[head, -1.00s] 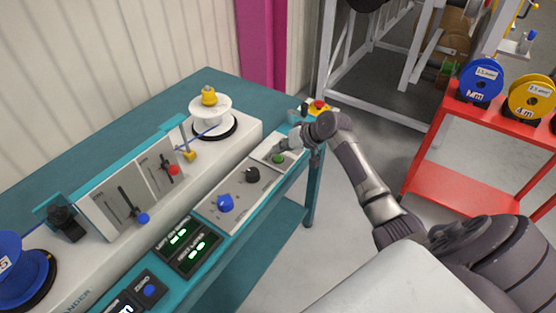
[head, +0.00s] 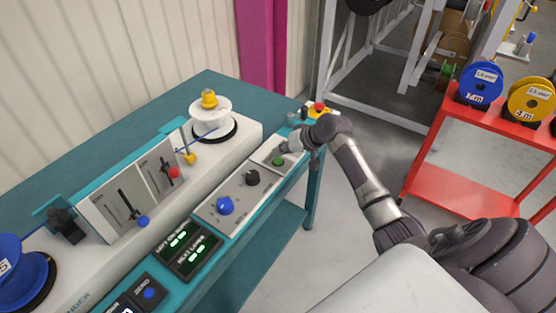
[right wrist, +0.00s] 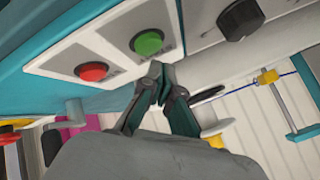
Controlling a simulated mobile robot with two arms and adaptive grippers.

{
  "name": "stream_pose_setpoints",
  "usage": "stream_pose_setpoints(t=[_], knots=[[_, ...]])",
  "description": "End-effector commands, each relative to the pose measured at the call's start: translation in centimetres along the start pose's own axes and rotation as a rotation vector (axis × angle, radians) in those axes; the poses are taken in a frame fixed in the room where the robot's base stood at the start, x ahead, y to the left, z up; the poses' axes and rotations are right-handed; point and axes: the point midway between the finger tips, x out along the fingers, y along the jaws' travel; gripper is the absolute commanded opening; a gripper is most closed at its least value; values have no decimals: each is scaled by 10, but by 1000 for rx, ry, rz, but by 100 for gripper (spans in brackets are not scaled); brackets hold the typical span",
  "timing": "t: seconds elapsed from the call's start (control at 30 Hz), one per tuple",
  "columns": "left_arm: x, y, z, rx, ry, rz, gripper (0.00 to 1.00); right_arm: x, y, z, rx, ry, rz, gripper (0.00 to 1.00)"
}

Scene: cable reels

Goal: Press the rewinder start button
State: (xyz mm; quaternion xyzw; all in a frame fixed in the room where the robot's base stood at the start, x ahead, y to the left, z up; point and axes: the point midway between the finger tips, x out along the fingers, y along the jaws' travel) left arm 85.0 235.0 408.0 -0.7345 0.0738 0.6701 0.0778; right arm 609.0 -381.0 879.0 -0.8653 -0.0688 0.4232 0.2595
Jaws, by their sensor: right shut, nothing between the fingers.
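The green start button (head: 278,161) sits on a pale plate on the rewinder's sloped front panel. It shows whole in the right wrist view (right wrist: 147,42), with a red button (right wrist: 92,71) beside it. My right gripper (head: 287,147) is over the plate, just beyond the green button. In the right wrist view, its fingertips (right wrist: 161,84) are together and empty, below the green button in the picture. A gap shows between tips and button there; their height above the panel is hard to tell. My left gripper is in neither view.
A black knob (head: 252,178) and blue knob (head: 225,205) lie nearer on the panel. A red-and-yellow emergency stop (head: 319,107) stands at the bench's far end. A white spool (head: 210,112) stands behind. A red cart (head: 450,190) with cable reels is at right, across clear floor.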

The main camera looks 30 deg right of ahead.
Motion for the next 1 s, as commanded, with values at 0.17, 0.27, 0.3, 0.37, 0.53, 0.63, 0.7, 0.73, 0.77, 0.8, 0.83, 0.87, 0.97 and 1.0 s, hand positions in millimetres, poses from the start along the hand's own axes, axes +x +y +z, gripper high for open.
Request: stream_pose_setpoints(t=[0.17, 0.27, 0.3, 0.37, 0.53, 0.63, 0.7, 0.73, 0.77, 0.8, 0.83, 0.87, 0.97, 1.0], knots=[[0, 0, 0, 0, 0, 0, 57, 0, 0, 0, 0, 0, 0, 0], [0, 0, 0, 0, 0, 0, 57, 0, 0, 0, 0, 0, 0, 0], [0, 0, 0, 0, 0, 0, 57, 1, 1, 1, 0, 0, 0, 0], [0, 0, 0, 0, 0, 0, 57, 2, 2, 2, 1, -1, 0, 0], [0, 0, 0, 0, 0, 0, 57, 6, 4, 4, 0, 0, 0, 0], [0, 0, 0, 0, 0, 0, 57, 6, 4, 4, 0, 1, 0, 0], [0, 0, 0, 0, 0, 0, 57, 6, 4, 4, 0, 0, 0, 0], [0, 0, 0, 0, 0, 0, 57, 6, 4, 4, 0, 0, 0, 0], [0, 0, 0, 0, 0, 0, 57, 6, 4, 4, 0, 0, 0, 0], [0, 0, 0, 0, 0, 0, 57, 6, 4, 4, 0, 0, 0, 0], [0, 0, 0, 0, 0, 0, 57, 6, 4, 4, 0, 0, 0, 0], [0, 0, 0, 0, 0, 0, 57, 6, 4, 4, 0, 0, 0, 0], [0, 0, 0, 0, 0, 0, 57, 6, 5, 5, 0, 0, 0, 0], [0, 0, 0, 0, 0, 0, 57, 7, 5, 5, 0, 0, 0, 0]])
